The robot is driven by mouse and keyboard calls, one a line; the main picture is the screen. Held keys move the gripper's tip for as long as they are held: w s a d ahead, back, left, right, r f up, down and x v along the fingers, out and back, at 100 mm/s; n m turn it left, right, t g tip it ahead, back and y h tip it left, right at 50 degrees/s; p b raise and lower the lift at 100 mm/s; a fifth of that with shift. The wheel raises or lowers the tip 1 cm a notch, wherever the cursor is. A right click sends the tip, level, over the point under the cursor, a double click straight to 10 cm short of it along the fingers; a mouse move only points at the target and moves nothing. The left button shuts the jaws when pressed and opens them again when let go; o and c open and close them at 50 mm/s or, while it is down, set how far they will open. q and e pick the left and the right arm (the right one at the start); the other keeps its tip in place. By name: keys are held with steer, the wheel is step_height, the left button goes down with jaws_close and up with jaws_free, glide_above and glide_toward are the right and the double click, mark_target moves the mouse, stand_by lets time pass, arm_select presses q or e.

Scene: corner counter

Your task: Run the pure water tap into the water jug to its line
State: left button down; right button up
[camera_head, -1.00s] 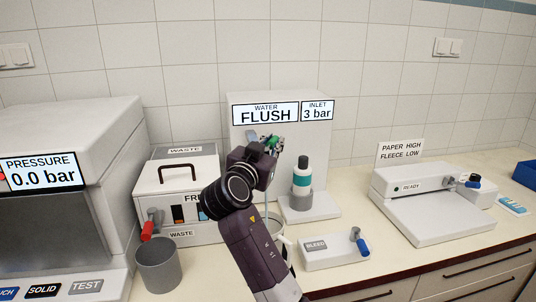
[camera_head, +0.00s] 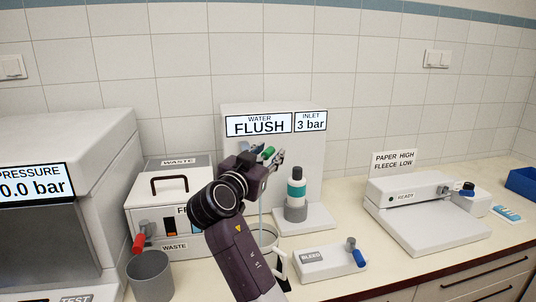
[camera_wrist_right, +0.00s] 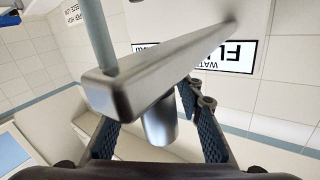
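The water unit (camera_head: 312,165) stands against the wall; its screens read WATER FLUSH and INLET 3 bar. My right gripper (camera_head: 270,154) is at its tap, beside a green part (camera_head: 268,152). In the right wrist view the metal tap spout (camera_wrist_right: 165,72) crosses close in front; a short metal post (camera_wrist_right: 160,122) lies between the spread fingers, apart from both. A thin bluish column (camera_head: 261,216), apparently water, drops from the tap towards the jug (camera_head: 269,238). My left gripper is not in view.
A grey cup (camera_head: 150,275) stands before the waste box (camera_head: 168,215) at left. A dark-capped bottle (camera_head: 296,188) stands right of the tap. The BLEED block (camera_head: 325,263) with a blue lever and the READY device (camera_head: 425,213) are further right.

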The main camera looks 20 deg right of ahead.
steer(key=shift+s+a, duration=0.1)
steer(key=shift+a, duration=0.05)
steer(key=v, duration=0.7)
steer(key=shift+s, duration=0.1)
